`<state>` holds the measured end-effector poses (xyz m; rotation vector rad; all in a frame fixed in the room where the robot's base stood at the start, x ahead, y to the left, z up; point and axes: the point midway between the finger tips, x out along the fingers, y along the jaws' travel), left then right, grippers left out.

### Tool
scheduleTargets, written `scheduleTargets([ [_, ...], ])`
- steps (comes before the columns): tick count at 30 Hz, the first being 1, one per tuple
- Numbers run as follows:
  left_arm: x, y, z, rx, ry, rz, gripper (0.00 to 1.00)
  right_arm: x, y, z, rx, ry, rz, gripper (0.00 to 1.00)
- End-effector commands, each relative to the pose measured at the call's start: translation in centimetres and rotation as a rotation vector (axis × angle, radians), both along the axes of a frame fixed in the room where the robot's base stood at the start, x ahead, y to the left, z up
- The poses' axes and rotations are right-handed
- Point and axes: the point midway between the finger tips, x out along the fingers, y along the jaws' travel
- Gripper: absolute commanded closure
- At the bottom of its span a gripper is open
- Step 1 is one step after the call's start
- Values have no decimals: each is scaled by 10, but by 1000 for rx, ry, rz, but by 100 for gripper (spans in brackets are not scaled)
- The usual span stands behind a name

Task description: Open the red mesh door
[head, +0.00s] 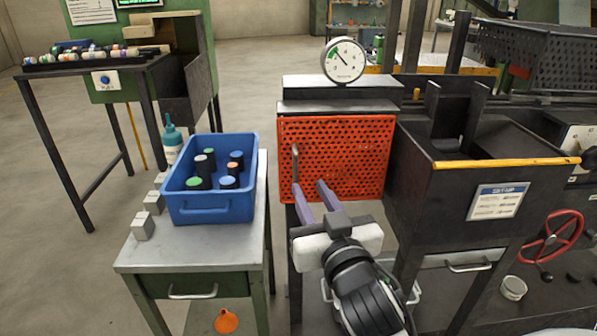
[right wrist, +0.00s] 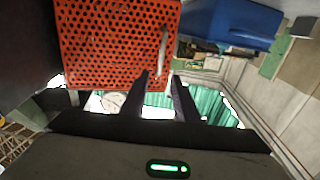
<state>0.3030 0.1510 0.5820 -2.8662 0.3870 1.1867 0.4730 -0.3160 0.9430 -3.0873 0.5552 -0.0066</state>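The red mesh door (head: 345,158) is shut on the front of a dark cabinet in the head view. Its upright bar handle (head: 295,160) is near the door's left edge. My right gripper (head: 309,185) is open and empty, in front of the door's lower left part, with its left fingertip close below the handle. The right wrist view shows the door (right wrist: 105,45), the handle (right wrist: 163,45) and my two spread fingers (right wrist: 161,76). The handle is ahead of the fingertips, not clasped between them. I cannot tell whether a finger touches it. My left gripper is not in view.
A blue bin (head: 212,208) with several cylinders stands on a side table (head: 145,262) left of the door. A dial gauge (head: 343,62) tops the cabinet. A dark hopper (head: 470,180) with a yellow edge stands close on the right.

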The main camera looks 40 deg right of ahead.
Motion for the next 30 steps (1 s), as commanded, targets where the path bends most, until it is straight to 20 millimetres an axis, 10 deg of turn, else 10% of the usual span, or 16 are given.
scheduleTargets([
  [15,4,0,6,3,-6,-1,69,80,-29,0,-3,2,2,72],
  [30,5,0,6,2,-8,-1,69,91,-33,-1,-2,4,3,82],
])
